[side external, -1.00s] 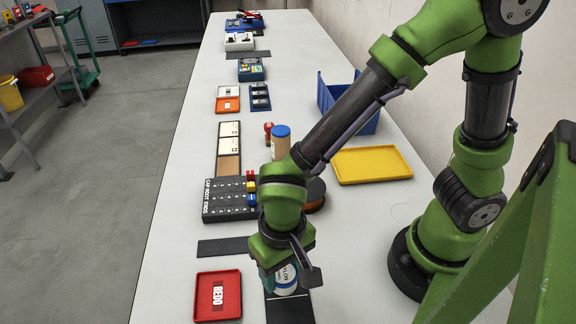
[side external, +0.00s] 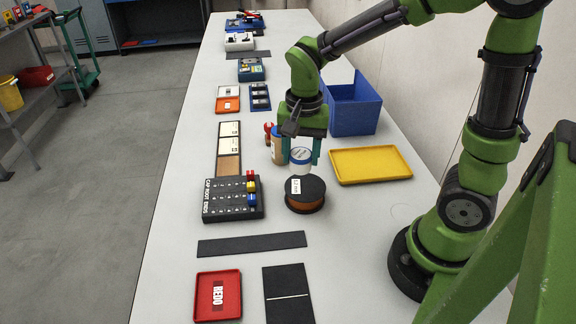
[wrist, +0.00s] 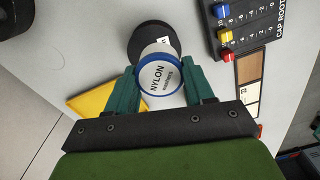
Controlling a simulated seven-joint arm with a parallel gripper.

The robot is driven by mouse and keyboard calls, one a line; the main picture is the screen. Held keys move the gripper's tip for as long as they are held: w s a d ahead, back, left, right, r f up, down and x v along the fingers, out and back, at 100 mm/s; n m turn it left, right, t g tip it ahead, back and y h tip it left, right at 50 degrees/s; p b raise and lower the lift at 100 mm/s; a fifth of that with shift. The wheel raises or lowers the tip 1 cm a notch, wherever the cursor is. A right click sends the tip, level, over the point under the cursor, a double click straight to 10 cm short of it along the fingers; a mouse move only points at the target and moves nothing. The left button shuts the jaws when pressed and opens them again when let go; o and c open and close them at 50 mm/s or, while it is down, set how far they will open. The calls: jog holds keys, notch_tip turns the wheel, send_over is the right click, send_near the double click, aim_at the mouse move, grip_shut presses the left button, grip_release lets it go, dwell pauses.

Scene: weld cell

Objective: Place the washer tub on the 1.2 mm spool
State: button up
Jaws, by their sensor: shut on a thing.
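The washer tub (side external: 300,161) is a small white tub with a blue-rimmed lid. Its lid reads NYLON in the wrist view (wrist: 160,76). My gripper (side external: 301,150) is shut on the tub, with one green finger on each side of it. The 1.2 mm spool (side external: 305,195) is a black-flanged reel with copper-coloured wire and a white label, lying flat on the table. The tub is held above the spool, towards its far side in the side view. In the wrist view the tub partly covers the spool (wrist: 148,34). I cannot tell the exact gap between them.
A tan bottle with a blue cap (side external: 278,150) stands close to my gripper. A black rack with coloured pieces (side external: 230,205) lies left of the spool. A yellow tray (side external: 371,166) and a blue bin (side external: 354,112) are to the right. A red REDO tray (side external: 232,290) is in front.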

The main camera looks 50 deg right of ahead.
aim_at(305, 185)
jog(key=shift+m, duration=0.4)
jog(key=d+f, duration=0.1)
jog(key=f, duration=0.1)
jog(key=d+f, duration=0.1)
jog(key=f, duration=0.4)
jog(key=shift+w+d+f, duration=0.1)
jog(key=shift+d+f, duration=0.1)
jog(key=shift+d, duration=0.2)
jog(key=shift+f, duration=0.15)
jog(key=o, duration=1)
jog(key=shift+o, duration=0.2)
